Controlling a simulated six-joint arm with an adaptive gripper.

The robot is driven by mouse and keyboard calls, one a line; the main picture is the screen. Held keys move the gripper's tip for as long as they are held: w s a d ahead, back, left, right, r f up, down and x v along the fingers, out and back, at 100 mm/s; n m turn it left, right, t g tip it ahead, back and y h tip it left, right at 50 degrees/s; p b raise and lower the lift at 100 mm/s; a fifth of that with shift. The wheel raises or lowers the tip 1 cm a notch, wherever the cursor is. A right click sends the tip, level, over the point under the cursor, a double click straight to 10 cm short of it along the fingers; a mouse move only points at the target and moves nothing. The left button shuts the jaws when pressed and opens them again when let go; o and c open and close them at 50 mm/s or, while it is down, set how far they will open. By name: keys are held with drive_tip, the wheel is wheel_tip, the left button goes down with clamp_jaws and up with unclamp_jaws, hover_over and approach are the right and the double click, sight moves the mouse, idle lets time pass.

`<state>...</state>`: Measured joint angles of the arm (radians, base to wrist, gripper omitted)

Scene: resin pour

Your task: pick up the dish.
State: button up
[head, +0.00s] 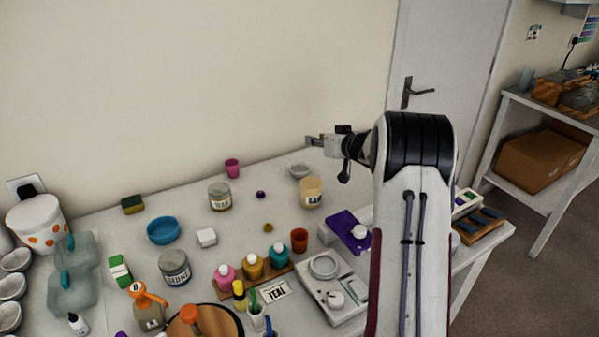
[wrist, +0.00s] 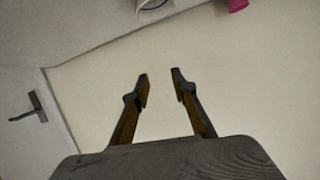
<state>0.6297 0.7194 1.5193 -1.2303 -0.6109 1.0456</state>
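A small pale grey dish (head: 299,170) stands near the back edge of the table, behind a cream tub. A round pale rim (wrist: 153,6), cut off by the top edge of the wrist view, looks like this dish. A wider blue round dish (head: 163,230) stands further left on the table. My gripper (head: 309,140) is up in the air near the back wall, above the pale dish and apart from it. In the wrist view my gripper (wrist: 159,74) has its two fingers spread with nothing between them.
A cream tub (head: 311,192) stands just in front of the pale dish. A magenta cup (head: 232,168) and a wax jar (head: 220,196) are to its left. A wooden rack of bottles (head: 253,272) and a scale (head: 330,287) are nearer. The wall (head: 200,80) is close behind.

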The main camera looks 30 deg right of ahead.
sight(305, 164)
drive_tip(key=f, duration=0.3)
drive_tip(key=d+f+y, duration=0.1)
drive_tip(key=f, duration=0.1)
drive_tip(key=d+f+y, duration=0.1)
drive_tip(key=f, duration=0.2)
drive_tip(key=shift+s+f, duration=0.3)
drive_tip(key=shift+s, duration=0.1)
drive_tip(key=shift+s+f+y, duration=0.2)
drive_tip(key=shift+f+y, duration=0.2)
drive_tip(key=shift+f, duration=0.15)
drive_tip(key=shift+w, duration=0.15)
drive_tip(key=shift+x, duration=1.05)
drive_tip(key=shift+w+f, duration=0.1)
drive_tip(key=shift+f, duration=0.05)
drive_tip(key=shift+x, duration=2.4)
drive_tip(key=shift+f, duration=0.15)
clamp_jaws()
